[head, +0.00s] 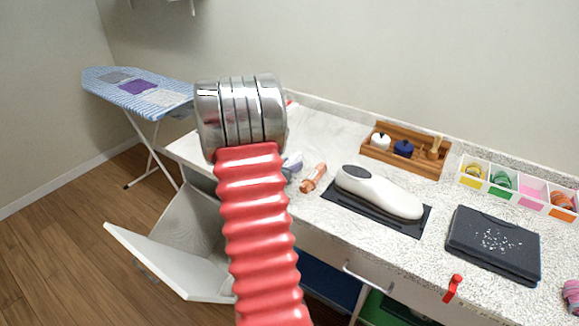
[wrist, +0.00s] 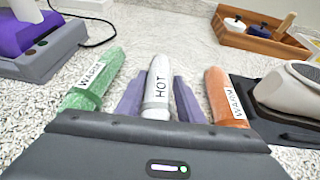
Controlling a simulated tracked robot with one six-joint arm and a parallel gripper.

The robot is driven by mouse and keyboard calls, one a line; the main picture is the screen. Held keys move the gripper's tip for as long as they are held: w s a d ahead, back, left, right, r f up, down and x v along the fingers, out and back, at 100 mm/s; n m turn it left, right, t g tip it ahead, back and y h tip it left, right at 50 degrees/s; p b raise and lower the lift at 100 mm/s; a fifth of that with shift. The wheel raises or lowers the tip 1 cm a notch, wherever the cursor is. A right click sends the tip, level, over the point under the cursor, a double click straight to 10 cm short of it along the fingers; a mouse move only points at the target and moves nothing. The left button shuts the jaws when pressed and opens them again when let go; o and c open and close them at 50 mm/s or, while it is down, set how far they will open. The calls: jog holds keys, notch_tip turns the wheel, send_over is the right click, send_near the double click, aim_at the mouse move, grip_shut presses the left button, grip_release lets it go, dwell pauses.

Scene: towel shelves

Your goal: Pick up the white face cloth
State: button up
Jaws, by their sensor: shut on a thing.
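The white face cloth (wrist: 158,82) is rolled up, with a "HOT" label, in the middle of the wrist view. My gripper (wrist: 157,95) has its two purple fingers on either side of it and is shut on it. I cannot tell whether the roll is clear of the counter.
A green roll (wrist: 97,80) lies left and an orange roll (wrist: 224,97) right, both labelled "WARM". A purple-and-grey device (wrist: 40,50) stands further left. A white iron-like device (head: 380,192) and wooden tray (head: 405,150) are right. A cabinet door (head: 165,258) hangs open.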

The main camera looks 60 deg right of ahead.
aim_at(289, 162)
notch_tip(289, 162, up, 10)
jog(key=shift+f, duration=0.1)
dwell(0.4)
dwell(0.5)
jog(key=w+a+f+n+t+y, duration=0.15)
jog(key=w+a+n+t, duration=0.6)
jog(key=w+a, duration=1.7)
jog(key=w+a+f+n+t+y, duration=0.1)
jog(key=a+f+n+t+y, duration=0.1)
jog(key=a, duration=1.6)
jog(key=w+a+f+n+t+y, duration=0.2)
jog(key=a+n+t+y, duration=0.2)
jog(key=a, duration=1.4)
jog(key=shift+f+n+t+y, duration=0.2)
jog(key=shift+n+t+y, duration=0.15)
jog(key=shift+n+y, duration=0.7)
jog(key=shift+s+a, duration=0.1)
jog(key=shift+s, duration=0.05)
